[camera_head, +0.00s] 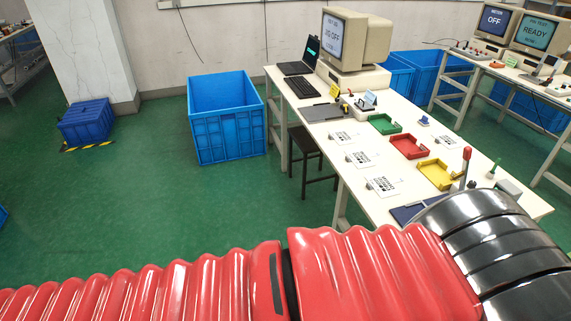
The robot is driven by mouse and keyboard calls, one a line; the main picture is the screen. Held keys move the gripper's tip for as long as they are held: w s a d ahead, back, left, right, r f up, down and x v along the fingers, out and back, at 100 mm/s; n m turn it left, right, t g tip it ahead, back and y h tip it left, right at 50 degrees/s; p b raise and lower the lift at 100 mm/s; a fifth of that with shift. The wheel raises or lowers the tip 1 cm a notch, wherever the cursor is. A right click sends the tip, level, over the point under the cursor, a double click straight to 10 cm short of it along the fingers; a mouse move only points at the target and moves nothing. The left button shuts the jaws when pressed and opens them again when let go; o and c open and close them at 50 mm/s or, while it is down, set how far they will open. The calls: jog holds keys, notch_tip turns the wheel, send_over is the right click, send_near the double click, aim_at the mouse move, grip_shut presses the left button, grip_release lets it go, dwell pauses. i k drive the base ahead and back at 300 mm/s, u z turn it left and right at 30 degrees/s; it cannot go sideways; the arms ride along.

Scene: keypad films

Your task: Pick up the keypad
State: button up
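The white work table (530,204) runs from the centre back to the right foreground. I cannot pick out the keypad for certain. Several white cards with dark print, one of them a nearer card (383,187), lie along the table's left side, too small to read. A dark blue flat item (405,213) lies at the near edge, partly hidden by my red and black arm. My arm crosses the bottom of the view. My gripper is not in view.
Green (384,124), red (409,146) and yellow (436,174) trays sit on the table. A red-topped lever (466,160) stands near the arm. A computer (347,45) and laptop (299,61) are at the back. A blue crate (227,119) and dark stool (311,152) stand left.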

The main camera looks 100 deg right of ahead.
aim_at(384, 188)
jog(key=z, duration=3.1)
jog(key=i, duration=0.6)
jog(key=z, duration=0.35)
